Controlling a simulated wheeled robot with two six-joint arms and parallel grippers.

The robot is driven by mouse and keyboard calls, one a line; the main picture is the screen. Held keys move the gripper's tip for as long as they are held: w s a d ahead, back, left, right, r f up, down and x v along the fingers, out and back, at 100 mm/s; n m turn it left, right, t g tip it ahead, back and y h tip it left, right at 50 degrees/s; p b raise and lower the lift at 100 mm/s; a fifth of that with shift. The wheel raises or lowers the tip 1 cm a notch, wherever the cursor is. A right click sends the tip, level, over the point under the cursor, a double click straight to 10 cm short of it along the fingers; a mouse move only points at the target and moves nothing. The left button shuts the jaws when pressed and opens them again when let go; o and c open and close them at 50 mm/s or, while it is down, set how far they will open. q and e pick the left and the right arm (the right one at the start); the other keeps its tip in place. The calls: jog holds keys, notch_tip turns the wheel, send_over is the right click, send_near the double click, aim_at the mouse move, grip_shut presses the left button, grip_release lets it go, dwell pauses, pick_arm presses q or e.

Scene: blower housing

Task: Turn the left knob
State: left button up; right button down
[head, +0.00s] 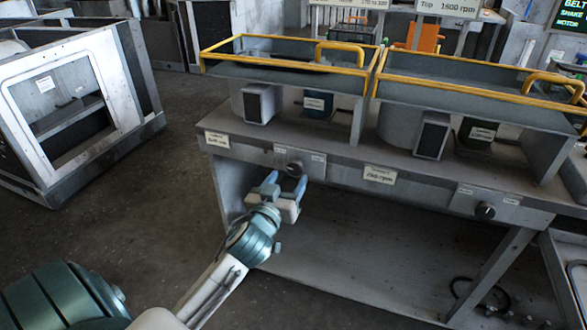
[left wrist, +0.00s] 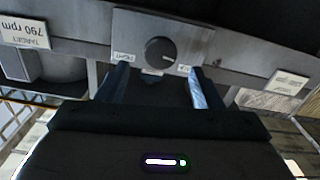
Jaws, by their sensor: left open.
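The left knob (head: 295,168) is a small dark round knob on a light plate on the front edge of the grey bench. In the left wrist view the knob (left wrist: 160,51) shows upside down, with small labels on either side of it. My left gripper (head: 286,186) is open just in front of and a little below the knob. In the left wrist view its two fingers (left wrist: 156,80) reach toward the plate, one on each side below the knob, with nothing between them. I cannot tell whether the fingertips touch the plate. A second knob (head: 485,211) sits farther right. My right gripper is not in view.
The grey bench (head: 340,174) carries two blower housings with yellow-railed tops (head: 290,62) (head: 480,85). A white-framed grey cabinet (head: 75,100) stands at the left. A black cable (head: 480,295) lies under the bench at the right. The floor between cabinet and bench is clear.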

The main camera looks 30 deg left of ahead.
aim_at(294, 169)
pick_arm(q)
jog(key=x, duration=0.4)
jog(key=shift+w, duration=0.35)
jog(key=shift+w+a, duration=0.1)
jog(key=shift+w, duration=0.1)
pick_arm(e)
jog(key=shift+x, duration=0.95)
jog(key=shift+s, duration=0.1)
pick_arm(q)
jog(key=c, duration=1)
jog(key=shift+o, duration=0.2)
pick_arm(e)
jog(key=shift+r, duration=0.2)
